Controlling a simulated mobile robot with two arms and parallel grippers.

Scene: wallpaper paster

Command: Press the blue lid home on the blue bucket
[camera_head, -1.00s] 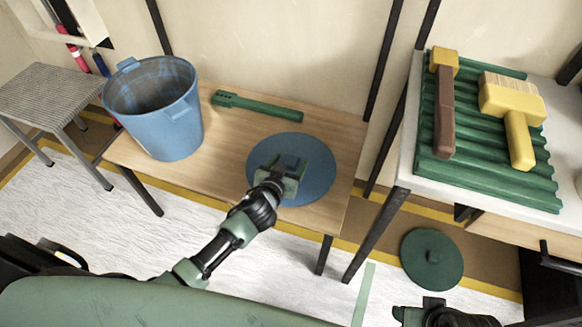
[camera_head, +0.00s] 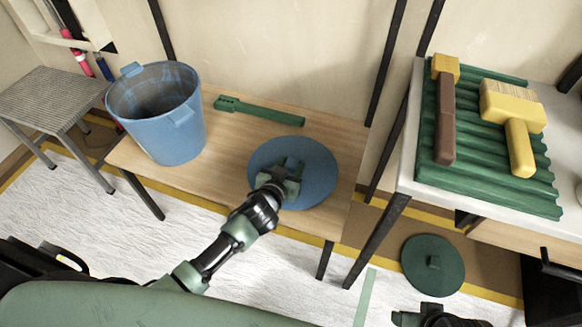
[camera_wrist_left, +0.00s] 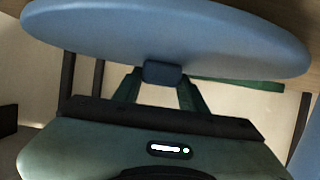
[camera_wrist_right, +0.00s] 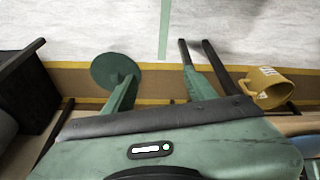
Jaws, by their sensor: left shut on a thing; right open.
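The blue bucket (camera_head: 172,128) stands upright and open on the left of the wooden table, with no lid on it. The blue lid (camera_head: 318,178) is at the right end of that table. My left gripper (camera_head: 286,172) is at the middle of the lid. In the left wrist view the fingers are shut on the lid's small knob (camera_wrist_left: 162,72), with the lid's disc (camera_wrist_left: 165,32) beyond it. Whether the lid touches the table is hard to tell. My right gripper (camera_wrist_right: 160,90) is open and empty, low at the right, away from the bucket and lid.
A green tool (camera_head: 258,111) lies behind the lid on the wooden table (camera_head: 225,165). A white table at right holds a green ribbed board (camera_head: 490,190), a brown-handled tool and a yellow brush (camera_head: 518,120). A green lid (camera_head: 433,265) is below. A grey stool (camera_head: 50,95) stands left.

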